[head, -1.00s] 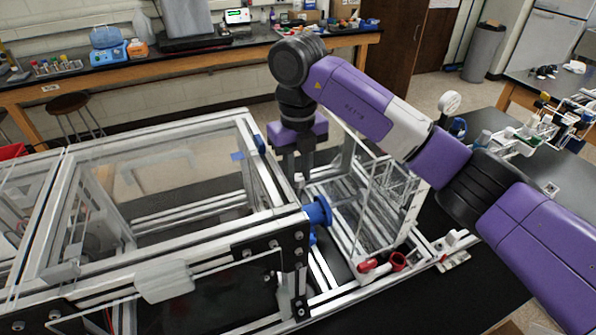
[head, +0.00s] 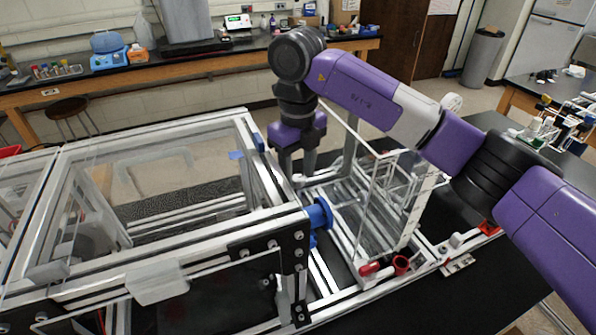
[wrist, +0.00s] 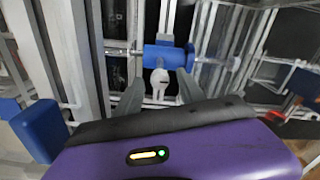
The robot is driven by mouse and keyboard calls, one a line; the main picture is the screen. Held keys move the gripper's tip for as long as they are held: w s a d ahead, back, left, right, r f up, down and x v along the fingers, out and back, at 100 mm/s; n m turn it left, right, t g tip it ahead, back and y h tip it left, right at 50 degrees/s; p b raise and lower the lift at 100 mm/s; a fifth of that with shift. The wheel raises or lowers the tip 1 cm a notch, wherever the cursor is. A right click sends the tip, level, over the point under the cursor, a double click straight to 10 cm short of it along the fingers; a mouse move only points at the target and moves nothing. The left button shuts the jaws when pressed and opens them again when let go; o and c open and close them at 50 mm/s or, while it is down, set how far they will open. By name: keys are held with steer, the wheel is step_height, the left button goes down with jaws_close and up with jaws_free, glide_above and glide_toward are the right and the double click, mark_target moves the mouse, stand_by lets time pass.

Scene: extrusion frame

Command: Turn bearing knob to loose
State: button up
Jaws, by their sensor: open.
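A blue bearing block (wrist: 164,56) sits on a thin horizontal metal shaft in the wrist view. A small silver knob (wrist: 160,82) with a flat tab hangs just below the block, facing my gripper. My gripper (wrist: 160,80) is open, with one finger on each side of the knob. I see a gap on both sides and no clear contact. In the head view my gripper (head: 298,174) points down inside the extrusion frame (head: 268,182), beyond its near upright. The bearing and knob are not distinguishable there.
A blue round part (head: 319,213) sticks out from the frame's near corner. A clear-panelled rack (head: 385,205) stands close to the right of my gripper. Red parts (head: 372,268) lie at its near end. Metal rails (wrist: 60,45) run close around my fingers.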

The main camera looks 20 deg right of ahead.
mark_target(298, 177)
steer(key=shift+r+b, duration=1.05)
steer(key=shift+r, duration=2.85)
